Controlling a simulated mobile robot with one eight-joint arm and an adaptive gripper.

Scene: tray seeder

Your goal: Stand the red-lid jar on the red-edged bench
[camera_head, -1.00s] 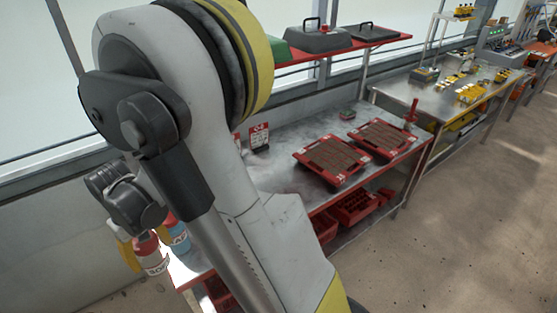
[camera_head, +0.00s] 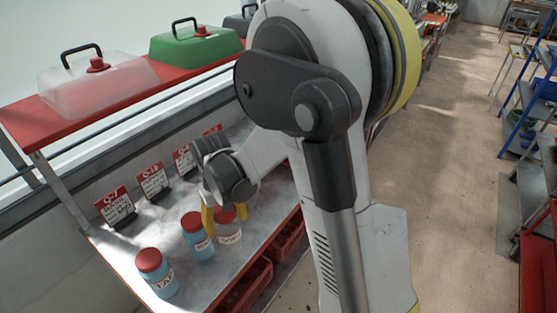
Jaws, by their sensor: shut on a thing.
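The red-lid jar (camera_head: 229,236) has a pale, clear-looking body with a white label. My gripper (camera_head: 224,218) is shut on it near the lid, with one yellow finger on each side. The jar is upright or nearly so, over the front part of the red-edged bench (camera_head: 122,255). I cannot tell whether its base touches the grey top. My arm stands at the right of it and hides the bench's right part.
Two blue jars with red lids stand left of the held jar: a near one (camera_head: 196,240) close beside it and another (camera_head: 156,275) at the front left. Red-and-white sign cards (camera_head: 115,207) line the back. A red shelf (camera_head: 55,122) with covered trays hangs above.

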